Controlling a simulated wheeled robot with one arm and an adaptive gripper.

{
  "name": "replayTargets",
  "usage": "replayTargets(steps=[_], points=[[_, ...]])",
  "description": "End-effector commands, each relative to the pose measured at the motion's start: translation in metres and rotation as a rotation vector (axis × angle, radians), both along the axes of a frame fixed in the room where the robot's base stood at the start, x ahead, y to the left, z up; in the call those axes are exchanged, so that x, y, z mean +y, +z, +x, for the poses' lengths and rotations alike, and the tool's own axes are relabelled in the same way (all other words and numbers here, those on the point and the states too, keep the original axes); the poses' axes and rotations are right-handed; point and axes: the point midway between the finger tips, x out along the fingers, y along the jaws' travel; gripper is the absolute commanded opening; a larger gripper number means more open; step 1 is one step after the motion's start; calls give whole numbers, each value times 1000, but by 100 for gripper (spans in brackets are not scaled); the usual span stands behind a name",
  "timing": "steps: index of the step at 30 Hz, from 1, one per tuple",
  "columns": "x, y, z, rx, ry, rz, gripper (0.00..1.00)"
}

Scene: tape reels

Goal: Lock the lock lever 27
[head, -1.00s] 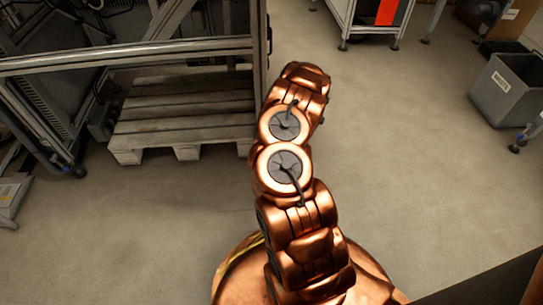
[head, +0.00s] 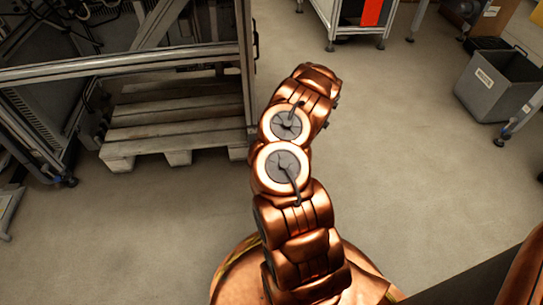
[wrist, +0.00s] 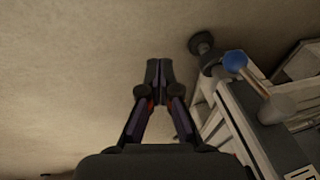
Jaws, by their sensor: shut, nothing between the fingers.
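My gripper (wrist: 158,72) shows in the wrist view with its two dark fingers together and nothing between them. To its right is a blue ball knob (wrist: 235,62) on a short pale rod, beside a light grey metal frame (wrist: 238,122). The knob is apart from the fingers. I cannot tell whether this is lock lever 27, as no number is readable. In the head view my copper arm reaches up the middle, and the gripper is hidden beyond it.
In the head view a wooden pallet (head: 170,130) lies inside a metal machine frame (head: 120,64) on the left. A wheeled stand with a red panel (head: 372,12) is at the top, and a grey bin (head: 488,88) at the right. Open floor lies between them.

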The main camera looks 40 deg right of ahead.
Motion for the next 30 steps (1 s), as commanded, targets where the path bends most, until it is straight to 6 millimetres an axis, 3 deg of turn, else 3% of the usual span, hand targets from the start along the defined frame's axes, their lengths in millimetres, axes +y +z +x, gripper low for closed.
replayTargets(steps=[6,12,30], points=[[-23,13,-27,0,-2,4,0],[-34,17,-40,1,0,4,0],[-37,17,-42,1,2,2,0]])
